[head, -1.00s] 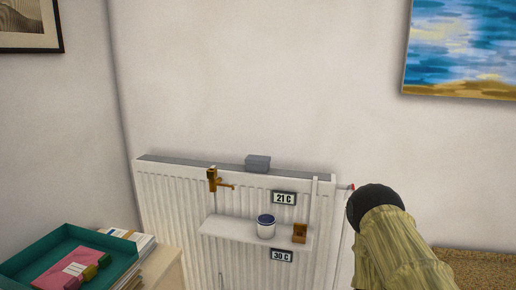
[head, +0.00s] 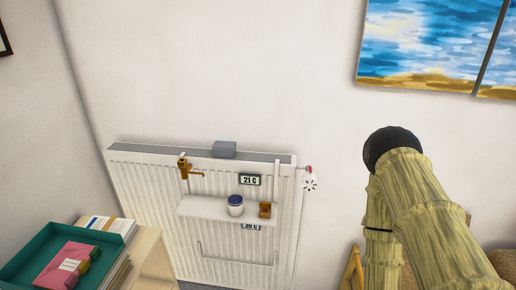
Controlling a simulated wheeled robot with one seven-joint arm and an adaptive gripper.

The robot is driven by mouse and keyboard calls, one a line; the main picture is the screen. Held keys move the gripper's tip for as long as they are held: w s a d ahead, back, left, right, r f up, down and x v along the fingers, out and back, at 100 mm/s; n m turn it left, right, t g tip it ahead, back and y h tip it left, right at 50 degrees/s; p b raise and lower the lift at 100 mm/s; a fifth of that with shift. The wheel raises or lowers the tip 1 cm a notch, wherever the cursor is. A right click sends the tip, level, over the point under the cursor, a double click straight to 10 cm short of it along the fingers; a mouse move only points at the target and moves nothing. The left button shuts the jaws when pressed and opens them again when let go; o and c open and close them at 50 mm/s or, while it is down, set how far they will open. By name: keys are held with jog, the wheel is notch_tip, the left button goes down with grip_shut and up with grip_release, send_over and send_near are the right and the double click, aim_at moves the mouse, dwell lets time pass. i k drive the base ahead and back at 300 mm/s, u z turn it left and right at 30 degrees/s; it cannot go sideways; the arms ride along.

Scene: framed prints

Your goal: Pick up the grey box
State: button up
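The grey box (head: 224,149) is small and sits on top of the white radiator (head: 140,180), towards its right half, against the wall. Part of my arm, with a wood-like surface and a dark round end, shows at the right of the head view. It stands apart from the box, to its right. My gripper's fingers do not show in the view.
A small shelf (head: 200,208) on the radiator's front holds a white and blue tin (head: 235,205) and a brown block (head: 265,210). A brass tap (head: 184,168) hangs left of the box. A teal tray (head: 30,262) with a pink item stands at lower left.

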aim_at(221, 149)
jog(key=z, duration=0.55)
jog(key=i, duration=0.6)
jog(key=u, duration=1.55)
